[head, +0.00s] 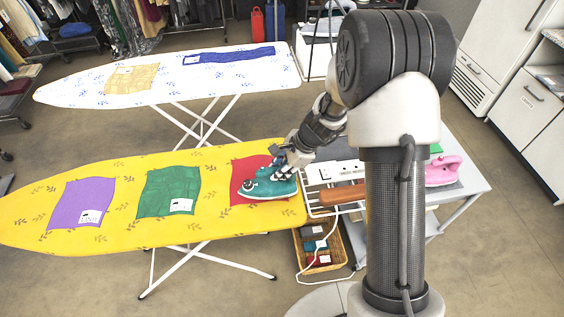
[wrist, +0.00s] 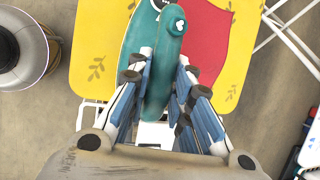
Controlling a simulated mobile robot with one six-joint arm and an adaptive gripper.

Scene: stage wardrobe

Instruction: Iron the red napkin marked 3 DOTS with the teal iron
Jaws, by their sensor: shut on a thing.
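The teal iron (head: 268,187) stands flat at the right end of the yellow ironing board, over the lower part of the red napkin (head: 243,170). My gripper (head: 290,160) is shut on the iron's handle from above. In the wrist view, my gripper's fingers (wrist: 163,78) lie on both sides of the teal handle (wrist: 161,92), and the red napkin (wrist: 206,38) shows to the right of the iron. The iron covers part of the napkin, and I cannot see a dot mark on it.
A green napkin (head: 168,188) and a purple napkin (head: 80,203) lie further left on the yellow board (head: 120,170). A wire rack (head: 318,207) adjoins its right end. A pink iron (head: 443,171) stands on the side table. A basket (head: 320,266) stands below. A white board (head: 150,65) is behind.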

